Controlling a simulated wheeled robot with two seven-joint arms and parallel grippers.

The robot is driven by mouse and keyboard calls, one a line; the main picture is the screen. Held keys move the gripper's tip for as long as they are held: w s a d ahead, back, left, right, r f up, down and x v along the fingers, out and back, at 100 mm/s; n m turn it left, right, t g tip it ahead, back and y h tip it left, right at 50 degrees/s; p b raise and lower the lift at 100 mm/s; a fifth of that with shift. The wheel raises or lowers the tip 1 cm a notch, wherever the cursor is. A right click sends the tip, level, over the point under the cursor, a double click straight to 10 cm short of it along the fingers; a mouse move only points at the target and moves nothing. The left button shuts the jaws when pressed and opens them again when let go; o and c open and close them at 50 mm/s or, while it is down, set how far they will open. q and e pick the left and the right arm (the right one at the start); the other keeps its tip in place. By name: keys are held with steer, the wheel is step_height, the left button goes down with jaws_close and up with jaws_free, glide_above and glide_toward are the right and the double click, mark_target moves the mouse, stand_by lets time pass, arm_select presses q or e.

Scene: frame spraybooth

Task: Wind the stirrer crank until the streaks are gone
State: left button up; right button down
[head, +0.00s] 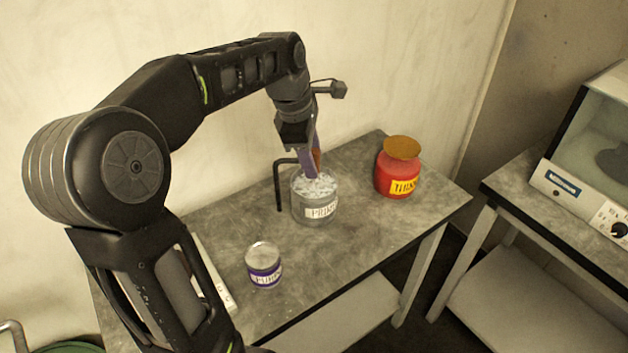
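A grey metal can with a label starting "PRIM" (317,211) stands on the grey table. Its open top shows a pale surface with white and grey streaks. A black bent rod (279,188) stands at the can's left and reaches over its rim; it looks like part of the stirrer. My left gripper (311,168) points down right over the can, with purple fingers. An orange-brown piece (317,158) shows beside the fingers, perhaps the crank's handle. The fingers hide most of the crank, and I cannot see whether they are closed on it. My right gripper is not in view.
A red jar with an orange-brown lid and yellow label (396,170) stands right of the can. A small purple-banded tin (263,265) stands in front. A second table (560,252) at the right carries a white-framed cabinet (590,165). A gap separates the tables.

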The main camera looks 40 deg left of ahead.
arm_select(q)
steer(key=shift+d, duration=0.1)
stand_by(0.3)
steer(key=shift+w+d, duration=0.2)
steer(key=c, duration=0.8)
steer(key=shift+a+r, duration=0.1)
steer(key=shift+a, duration=0.05)
